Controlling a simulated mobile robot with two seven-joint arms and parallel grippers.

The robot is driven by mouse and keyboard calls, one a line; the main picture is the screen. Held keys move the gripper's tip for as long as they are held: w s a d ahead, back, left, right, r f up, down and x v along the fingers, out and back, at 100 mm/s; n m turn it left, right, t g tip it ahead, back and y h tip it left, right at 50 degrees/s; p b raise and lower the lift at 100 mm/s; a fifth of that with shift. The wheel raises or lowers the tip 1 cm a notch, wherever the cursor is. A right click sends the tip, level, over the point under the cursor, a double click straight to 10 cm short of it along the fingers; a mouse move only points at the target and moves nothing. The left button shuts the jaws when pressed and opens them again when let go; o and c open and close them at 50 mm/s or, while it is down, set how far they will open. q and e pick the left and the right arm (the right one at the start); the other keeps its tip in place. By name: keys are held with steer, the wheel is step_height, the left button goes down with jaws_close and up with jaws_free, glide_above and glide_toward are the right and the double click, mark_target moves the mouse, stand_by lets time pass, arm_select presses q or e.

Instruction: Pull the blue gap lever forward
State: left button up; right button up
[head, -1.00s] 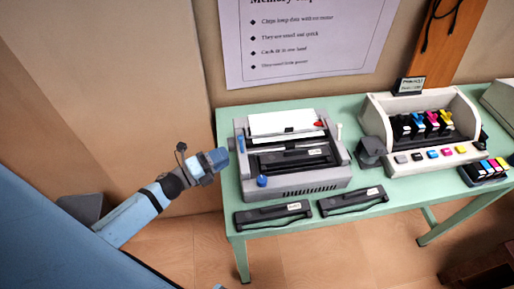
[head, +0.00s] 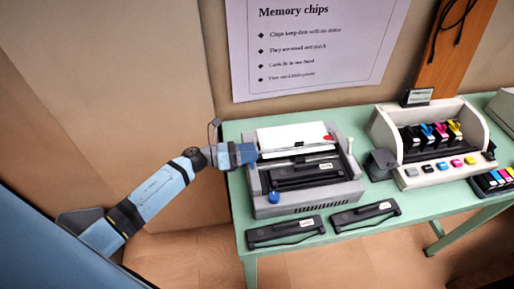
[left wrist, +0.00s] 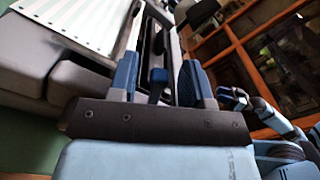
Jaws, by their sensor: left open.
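The grey printer (head: 318,208) stands on the left part of the green table, with white paper in its top. My left gripper (head: 252,154) is at the printer's left side and open. In the head view the gripper covers this part of the printer. A blue knob (head: 273,197) shows at the printer's front left corner. What seems to be my right gripper (left wrist: 234,98) shows small in the left wrist view.
Two black cartridges (head: 285,232) lie along the table's front edge. A dark grey block (head: 381,163) and a cream ink-cartridge unit (head: 470,176) stand right of the printer. A poster (head: 310,75) hangs on the wall behind. The floor left of the table is clear.

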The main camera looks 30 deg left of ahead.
arm_select(q)
steer(key=shift+x, duration=1.2)
jaws_close()
